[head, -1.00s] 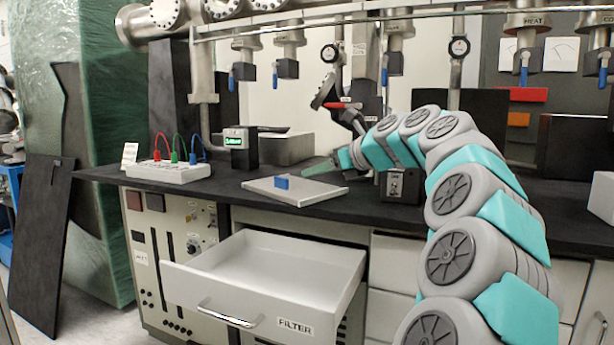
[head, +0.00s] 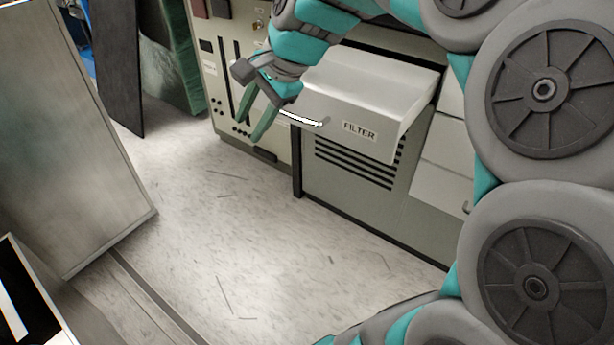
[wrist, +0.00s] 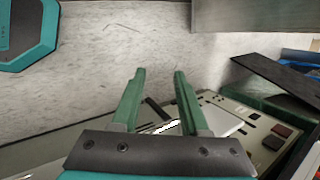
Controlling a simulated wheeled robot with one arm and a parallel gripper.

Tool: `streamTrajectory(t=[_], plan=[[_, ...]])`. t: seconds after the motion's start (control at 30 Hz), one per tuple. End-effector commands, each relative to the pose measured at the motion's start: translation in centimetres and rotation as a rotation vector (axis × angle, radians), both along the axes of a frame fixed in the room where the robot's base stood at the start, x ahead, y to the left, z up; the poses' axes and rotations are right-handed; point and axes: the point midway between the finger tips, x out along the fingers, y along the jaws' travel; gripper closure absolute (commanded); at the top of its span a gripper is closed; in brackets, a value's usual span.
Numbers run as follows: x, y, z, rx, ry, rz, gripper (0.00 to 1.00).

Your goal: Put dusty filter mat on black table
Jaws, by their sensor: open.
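My gripper (head: 250,118) is open and empty. In the head view its green fingers point down, just left of the handle (head: 303,118) of the white FILTER drawer (head: 350,95). The drawer juts out from the cabinet, and its inside is not clearly visible. In the wrist view my gripper (wrist: 160,73) has its fingers well apart, with the pale floor beyond the tips. A bright strip, apparently the drawer handle (wrist: 160,127), shows low between the fingers; contact cannot be told. I make out no dusty filter mat and no black tabletop in the current views.
A control panel (head: 222,75) with dark slots is left of the drawer. A dark board (head: 112,65) and a green wrapped block (head: 180,60) stand behind. A grey metal panel (head: 60,140) is at the left. Floor (head: 230,230) before the cabinet is clear.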

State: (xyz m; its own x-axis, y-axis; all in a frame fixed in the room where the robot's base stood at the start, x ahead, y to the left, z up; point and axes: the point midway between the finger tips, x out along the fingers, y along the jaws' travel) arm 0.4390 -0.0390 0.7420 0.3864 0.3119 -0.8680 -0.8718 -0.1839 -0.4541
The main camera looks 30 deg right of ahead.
Motion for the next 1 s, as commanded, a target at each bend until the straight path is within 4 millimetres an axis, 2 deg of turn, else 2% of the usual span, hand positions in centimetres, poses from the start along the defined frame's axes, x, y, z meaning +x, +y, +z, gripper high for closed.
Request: streamTrajectory(t=[0.03,0.1,0.17,0.2,0.3,0.43,0.5,0.6,1.0], plan=[[-2.6,2.1,-2.3,-0.078,0.029,0.147,0.56],[-6.2,4.0,-5.5,-0.180,0.067,0.363,0.56],[-9.6,5.0,-8.0,-0.257,0.101,0.547,0.56],[-11.9,5.4,-9.7,-0.300,0.125,0.666,0.56],[-16.9,5.4,-13.0,-0.378,0.181,0.927,0.56],[-21.7,4.7,-15.6,-0.427,0.233,1.172,0.56],[-23.3,4.3,-16.5,-0.436,0.253,1.252,0.56],[-24.4,3.9,-17.0,-0.441,0.264,1.311,0.56],[-24.5,3.9,-17.1,-0.442,0.263,1.321,0.56]])
